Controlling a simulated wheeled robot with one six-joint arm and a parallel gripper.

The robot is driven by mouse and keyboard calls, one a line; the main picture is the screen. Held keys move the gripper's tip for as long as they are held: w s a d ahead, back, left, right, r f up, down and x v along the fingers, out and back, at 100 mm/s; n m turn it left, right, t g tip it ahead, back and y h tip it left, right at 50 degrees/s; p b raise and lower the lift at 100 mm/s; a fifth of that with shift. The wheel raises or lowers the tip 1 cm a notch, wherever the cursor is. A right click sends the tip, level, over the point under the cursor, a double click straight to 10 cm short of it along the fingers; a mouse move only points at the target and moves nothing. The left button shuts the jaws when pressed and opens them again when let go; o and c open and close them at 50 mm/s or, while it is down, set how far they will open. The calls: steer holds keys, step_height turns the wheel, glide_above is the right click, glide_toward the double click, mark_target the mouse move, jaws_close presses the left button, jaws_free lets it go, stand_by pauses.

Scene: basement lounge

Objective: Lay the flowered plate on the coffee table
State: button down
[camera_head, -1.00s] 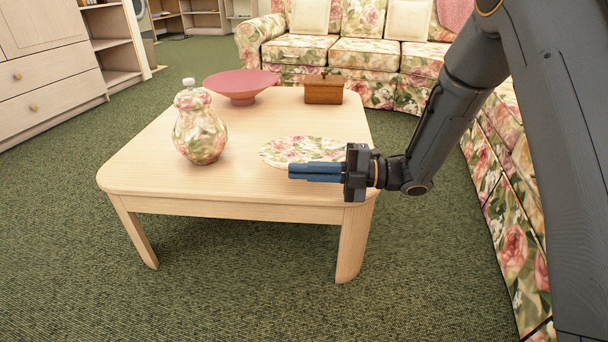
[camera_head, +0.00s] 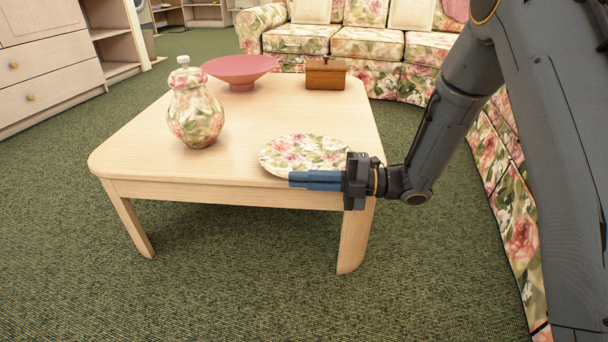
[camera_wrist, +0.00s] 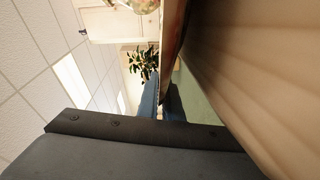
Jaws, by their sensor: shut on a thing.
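The flowered plate (camera_head: 305,152) shows as a round floral disc over the near right part of the coffee table (camera_head: 150,150), its face turned up. My gripper (camera_head: 315,180) comes in from the right, its blue fingers shut on the plate's near right rim, close to the table's front edge. The fingers hide part of that rim. I cannot tell whether the plate touches the wood or is held just above it. In the wrist view the blue fingers (camera_wrist: 160,103) show small, beside a large pale ridged surface that I cannot identify for sure.
A floral lidded jar (camera_head: 196,115) stands on the table's left side. A pink bowl (camera_head: 240,70) and a brown box (camera_head: 326,74) stand at the back. The middle of the tabletop is clear. A floral sofa (camera_head: 367,45) runs behind and along the right.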

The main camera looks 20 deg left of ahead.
steer(key=shift+f, duration=0.35)
steer(key=c, duration=1.9)
jaws_free()
steer(key=shift+o, duration=0.2)
steer(key=w+d+p, duration=0.1)
steer(key=d+p, duration=0.2)
steer(key=d, duration=0.4)
steer(key=shift+w+d, duration=0.2)
steer(key=shift+d, duration=0.15)
